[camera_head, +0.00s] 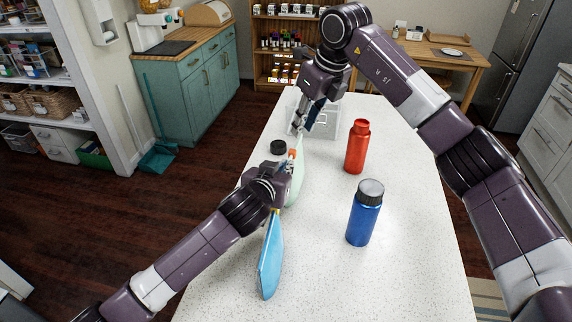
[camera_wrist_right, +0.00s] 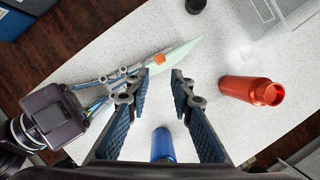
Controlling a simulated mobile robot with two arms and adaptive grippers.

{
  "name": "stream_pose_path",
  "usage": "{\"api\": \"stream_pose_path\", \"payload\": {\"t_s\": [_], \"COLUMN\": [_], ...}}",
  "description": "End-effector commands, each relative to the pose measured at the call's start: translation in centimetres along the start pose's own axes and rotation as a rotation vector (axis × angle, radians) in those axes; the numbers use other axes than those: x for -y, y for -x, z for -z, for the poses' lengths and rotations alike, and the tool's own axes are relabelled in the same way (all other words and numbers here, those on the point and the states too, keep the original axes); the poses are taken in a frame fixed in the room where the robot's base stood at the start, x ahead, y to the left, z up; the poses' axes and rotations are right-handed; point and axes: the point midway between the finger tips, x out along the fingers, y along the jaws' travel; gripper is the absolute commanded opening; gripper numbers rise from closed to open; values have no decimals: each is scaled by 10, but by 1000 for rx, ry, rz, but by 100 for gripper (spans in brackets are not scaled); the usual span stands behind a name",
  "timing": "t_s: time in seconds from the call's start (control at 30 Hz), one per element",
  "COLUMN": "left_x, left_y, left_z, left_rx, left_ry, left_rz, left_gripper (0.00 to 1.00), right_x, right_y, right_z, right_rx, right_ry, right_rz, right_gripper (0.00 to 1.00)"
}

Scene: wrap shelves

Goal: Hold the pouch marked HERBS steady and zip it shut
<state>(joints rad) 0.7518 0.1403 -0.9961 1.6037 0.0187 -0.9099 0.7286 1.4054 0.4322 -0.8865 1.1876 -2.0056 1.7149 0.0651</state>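A pale green pouch (camera_head: 297,182) stands on the white table with an orange slider (camera_head: 292,153) at its top edge. In the right wrist view the pouch (camera_wrist_right: 182,52) is seen from above as a thin strip, with the slider (camera_wrist_right: 159,58) on it. No label is readable. My left gripper (camera_head: 287,167) is shut on the pouch near the slider; its fingers (camera_wrist_right: 130,76) lie along the strip. My right gripper (camera_head: 300,127) is above the pouch's far end. In its wrist view its fingers (camera_wrist_right: 160,74) are apart and empty, the slider just beyond the tips.
A light blue pouch (camera_head: 270,258) stands at the near left table edge. A black cap (camera_head: 278,147) and a clear container (camera_head: 328,121) are farther back. The table's right side is clear.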

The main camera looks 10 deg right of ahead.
Motion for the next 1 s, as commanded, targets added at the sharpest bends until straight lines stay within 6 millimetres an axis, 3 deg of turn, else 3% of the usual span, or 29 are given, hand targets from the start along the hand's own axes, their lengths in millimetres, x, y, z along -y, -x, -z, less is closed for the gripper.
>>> {"api": "stream_pose_path", "payload": {"t_s": [0.17,0.7,1.0], "left_x": [0,0,0], "left_y": [0,0,0], "left_z": [0,0,0], "left_rx": [1,1,1], "left_ry": [0,0,0], "left_rz": [0,0,0], "left_gripper": [0,0,0], "right_x": [-8,-50,-57], "right_y": [2,10,13], "right_z": [-2,-6,-5], "right_rx": [-14,-21,25], "right_ry": [-77,-725,-926], "right_rz": [24,273,356], "right_gripper": [0,0,0]}}
